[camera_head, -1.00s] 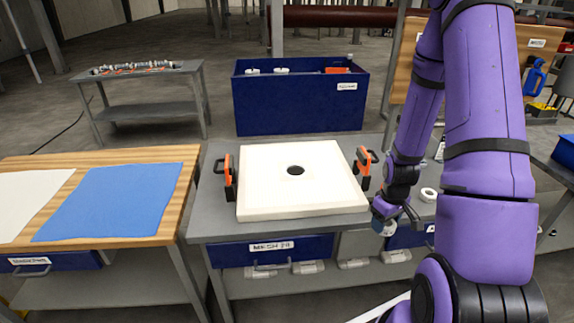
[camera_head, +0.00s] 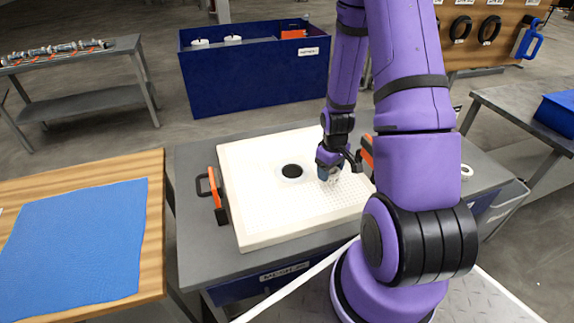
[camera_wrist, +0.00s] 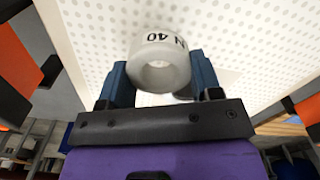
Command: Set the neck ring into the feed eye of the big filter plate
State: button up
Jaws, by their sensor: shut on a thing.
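The big filter plate (camera_head: 262,215) is a cream, dimpled square slab lying flat on a grey table. Its feed eye (camera_head: 292,171) is a dark round hole near the middle. My gripper (camera_head: 329,168) is over the plate, just right of the feed eye. Its blue fingers (camera_wrist: 160,80) are shut on a white neck ring (camera_wrist: 160,65), one on each side. The ring's marking partly reads "N 40", upside down, and its bore faces the wrist camera. In the head view the ring (camera_head: 330,177) is small, and its height above the plate is unclear. The wrist view does not show the feed eye.
Orange-and-black handles (camera_head: 213,190) stick out at the plate's sides; the right one is partly behind my arm. Another white ring (camera_head: 466,172) lies on the table (camera_head: 200,258) at right. A blue bin (camera_head: 250,75) stands behind. A blue cloth (camera_head: 75,240) lies on the wooden bench at left.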

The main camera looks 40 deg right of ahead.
send_over(292, 172)
jog(key=shift+s+f, duration=0.1)
jog(key=shift+f, duration=0.55)
jog(key=shift+a+f, duration=0.1)
jog(key=shift+f, duration=1.65)
jog(key=shift+f, duration=0.15)
jog(key=o, duration=0.9)
